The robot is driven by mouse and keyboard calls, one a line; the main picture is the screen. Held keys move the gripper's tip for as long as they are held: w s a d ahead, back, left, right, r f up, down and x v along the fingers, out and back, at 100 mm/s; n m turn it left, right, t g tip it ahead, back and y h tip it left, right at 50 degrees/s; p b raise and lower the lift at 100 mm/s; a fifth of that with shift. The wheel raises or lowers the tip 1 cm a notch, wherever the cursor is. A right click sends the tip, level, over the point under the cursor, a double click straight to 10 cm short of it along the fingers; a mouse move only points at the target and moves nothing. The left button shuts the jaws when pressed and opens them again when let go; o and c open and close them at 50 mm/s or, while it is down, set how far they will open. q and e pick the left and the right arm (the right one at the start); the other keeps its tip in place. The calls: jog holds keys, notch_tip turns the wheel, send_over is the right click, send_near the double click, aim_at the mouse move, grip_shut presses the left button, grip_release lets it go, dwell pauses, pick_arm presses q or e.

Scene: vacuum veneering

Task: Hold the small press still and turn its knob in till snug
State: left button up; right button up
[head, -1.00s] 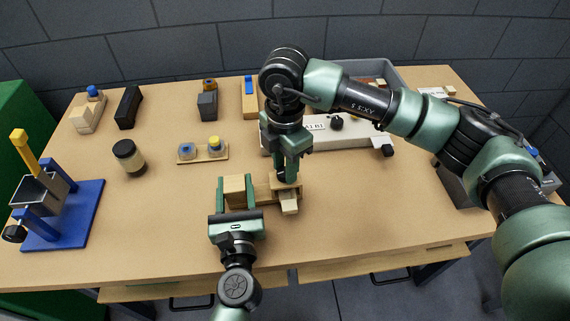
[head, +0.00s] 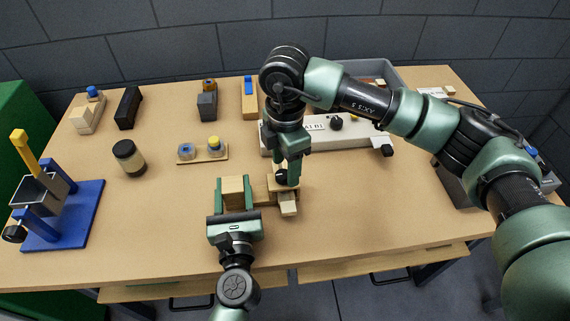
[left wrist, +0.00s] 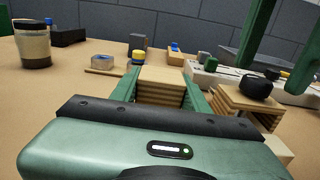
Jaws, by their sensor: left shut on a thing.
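The small press (head: 263,193) is a light wooden piece with a block at its left end and a black knob on its right part. My left gripper (head: 234,190) is shut on the block; in the left wrist view the block (left wrist: 160,88) sits between its fingers. The black knob (left wrist: 257,88) stands on top of the layered right part. My right gripper (head: 288,168) points down over the knob. In the left wrist view its green fingers are spread wide, above and around the knob, with gaps visible. The head view partly hides the knob behind the fingers.
A pale machine (head: 350,138) with black knobs lies behind my right gripper. A small tray (head: 203,159) with two pots, a jar (head: 129,157) and a blue stand (head: 82,222) are to the left. The table's front right is clear.

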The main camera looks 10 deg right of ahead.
aim_at(285, 174)
jog(key=shift+a+f, duration=0.1)
jog(key=shift+a, duration=0.05)
pick_arm(q)
jog(key=shift+d, duration=0.1)
jog(key=shift+r, duration=0.15)
pick_arm(e)
notch_tip(285, 174, up, 12)
dwell(0.3)
dwell(0.4)
pick_arm(q)
jog(key=o, duration=1.5)
jog(key=shift+s, duration=0.1)
jog(key=s, duration=1.1)
jog(key=shift+s+d, duration=0.15)
jog(key=shift+s, duration=0.25)
pick_arm(e)
jog(key=shift+s, duration=0.1)
